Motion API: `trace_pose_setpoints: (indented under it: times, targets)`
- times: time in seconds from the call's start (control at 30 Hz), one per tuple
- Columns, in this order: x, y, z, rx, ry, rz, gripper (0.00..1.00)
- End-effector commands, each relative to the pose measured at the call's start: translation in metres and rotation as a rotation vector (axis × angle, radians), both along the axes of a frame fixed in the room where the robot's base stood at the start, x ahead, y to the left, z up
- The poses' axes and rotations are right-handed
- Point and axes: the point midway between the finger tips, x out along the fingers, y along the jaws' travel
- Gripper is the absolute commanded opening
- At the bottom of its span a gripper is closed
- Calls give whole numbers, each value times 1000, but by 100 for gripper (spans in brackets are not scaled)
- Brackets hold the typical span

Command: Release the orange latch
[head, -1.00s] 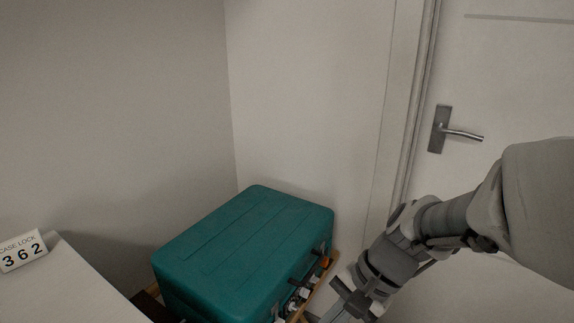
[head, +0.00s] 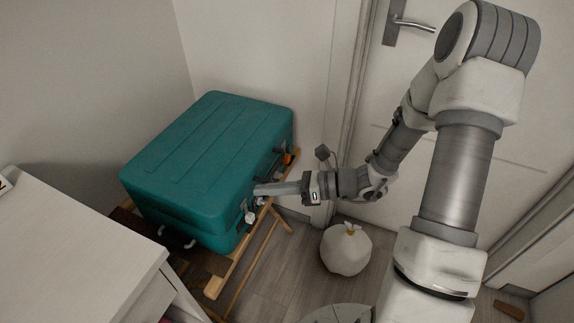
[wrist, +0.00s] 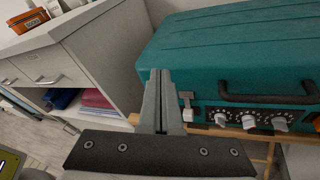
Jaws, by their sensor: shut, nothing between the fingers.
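The teal case (head: 205,165) lies closed on a wooden stand. My gripper (head: 257,190) is shut and empty in front of the case, nearer the pale latch than the orange one. Its fingers (wrist: 161,75) point at the case's left part in the wrist view. I cannot tell whether they touch it.
A black handle (wrist: 268,98) and dials (wrist: 249,121) sit on the case front. A white cabinet (head: 75,255) stands at left, with an orange box (wrist: 28,20) on it. A white sack (head: 346,250) lies on the floor by the door. Floor between sack and stand is clear.

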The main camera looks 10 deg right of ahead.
Motion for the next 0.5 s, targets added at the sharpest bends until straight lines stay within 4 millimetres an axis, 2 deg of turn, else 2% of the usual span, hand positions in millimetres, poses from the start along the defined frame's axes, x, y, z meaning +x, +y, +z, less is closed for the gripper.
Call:
trace_pose_setpoints:
  times: [0.2,0.5]
  targets:
    - [28,-16,-21,202,188,-228,0]
    - [58,-41,-56,448,383,-492,0]
